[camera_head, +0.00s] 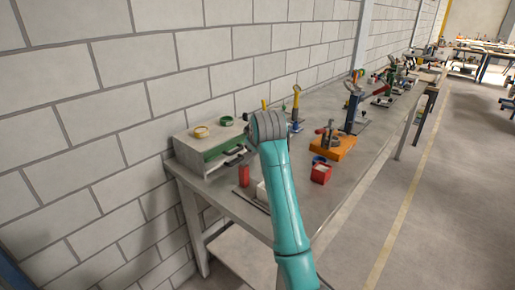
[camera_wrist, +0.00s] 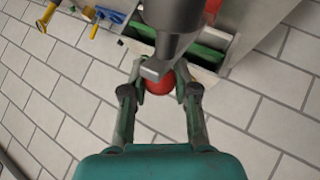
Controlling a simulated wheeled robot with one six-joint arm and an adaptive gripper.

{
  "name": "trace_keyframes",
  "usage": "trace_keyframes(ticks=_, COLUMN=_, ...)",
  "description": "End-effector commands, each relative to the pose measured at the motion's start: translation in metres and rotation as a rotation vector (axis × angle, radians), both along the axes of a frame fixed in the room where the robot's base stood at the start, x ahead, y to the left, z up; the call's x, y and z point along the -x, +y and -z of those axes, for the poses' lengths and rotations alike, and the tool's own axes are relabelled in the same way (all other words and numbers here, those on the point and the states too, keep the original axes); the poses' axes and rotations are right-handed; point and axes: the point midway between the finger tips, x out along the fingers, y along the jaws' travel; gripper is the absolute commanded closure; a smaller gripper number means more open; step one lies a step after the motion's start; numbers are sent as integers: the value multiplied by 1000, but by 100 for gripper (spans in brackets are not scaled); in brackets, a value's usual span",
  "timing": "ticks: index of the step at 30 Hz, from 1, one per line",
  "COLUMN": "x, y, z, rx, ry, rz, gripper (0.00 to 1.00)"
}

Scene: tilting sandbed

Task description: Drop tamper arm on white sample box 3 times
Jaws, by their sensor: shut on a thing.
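In the wrist view, my gripper (camera_wrist: 162,82) has its two fingers closed around a red round knob (camera_wrist: 160,87). The knob seems to belong to the tamper arm. A grey metal cylinder (camera_wrist: 178,18) with a blocky end covers part of the knob. In the head view, my teal arm hides the gripper and most of the tamper. A small white block, likely the white sample box (camera_head: 261,191), shows on the bench just left of my arm, partly covered by it. I cannot tell what touches the box.
A grey-white cabinet (camera_head: 190,157) with yellow and green rings on top stands at the bench's left end. A red cylinder (camera_head: 243,175) stands in front of it. A block wall runs behind.

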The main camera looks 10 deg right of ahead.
Motion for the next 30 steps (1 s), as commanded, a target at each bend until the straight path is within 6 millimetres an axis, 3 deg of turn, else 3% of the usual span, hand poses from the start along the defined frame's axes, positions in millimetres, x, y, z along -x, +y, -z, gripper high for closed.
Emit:
trace_keyframes(ticks=20, x=-6, y=3, z=-7, rx=-1, ry=-12, rz=2, gripper=100)
trace_keyframes(ticks=21, x=-6, y=3, z=-7, rx=-1, ry=-12, rz=2, gripper=64)
trace_keyframes(ticks=23, x=-6, y=3, z=-7, rx=-1, ry=-11, rz=1, gripper=49)
trace_keyframes(ticks=30, x=-6, y=4, z=-5, rx=-1, ry=-7, rz=0, gripper=46)
